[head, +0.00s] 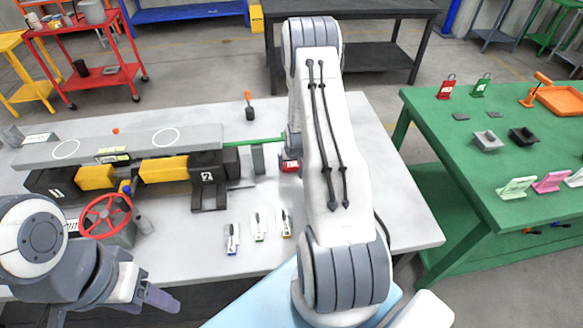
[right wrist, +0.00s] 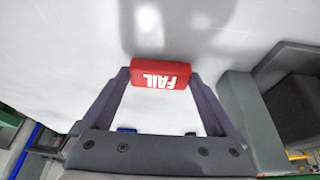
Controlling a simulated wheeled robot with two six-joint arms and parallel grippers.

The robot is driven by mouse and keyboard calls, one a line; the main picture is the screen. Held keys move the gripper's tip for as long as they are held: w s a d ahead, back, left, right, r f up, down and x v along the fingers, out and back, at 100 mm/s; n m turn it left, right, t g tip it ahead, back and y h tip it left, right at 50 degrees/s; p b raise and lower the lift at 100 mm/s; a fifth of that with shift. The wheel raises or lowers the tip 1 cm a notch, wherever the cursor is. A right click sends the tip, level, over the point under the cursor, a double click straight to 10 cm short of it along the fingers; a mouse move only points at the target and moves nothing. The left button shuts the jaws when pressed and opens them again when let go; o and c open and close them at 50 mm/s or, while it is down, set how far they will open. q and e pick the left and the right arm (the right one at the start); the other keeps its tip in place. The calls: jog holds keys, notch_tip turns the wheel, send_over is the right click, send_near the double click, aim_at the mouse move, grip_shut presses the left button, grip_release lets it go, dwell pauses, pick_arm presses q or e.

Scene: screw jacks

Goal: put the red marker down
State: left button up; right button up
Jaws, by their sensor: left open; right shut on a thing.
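In the head view the marker (head: 290,166) shows just left of my right arm, over the grey table (head: 380,190). Whether it touches the tabletop I cannot tell. My right arm hides most of that gripper in the head view. My left gripper (head: 160,299) is open and empty at the lower left, near the table's front edge.
A long grey beam (head: 130,142) on yellow and black jacks fills the table's left half, with a red handwheel (head: 105,215) in front. Several small tagged items (head: 258,226) lie near the front. A green table (head: 470,170) with colored signs stands right.

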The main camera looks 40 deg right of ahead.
jog(key=shift+f, duration=0.6)
jog(key=o, duration=1)
jog(key=shift+r, duration=0.1)
jog(key=shift+v, duration=6.2)
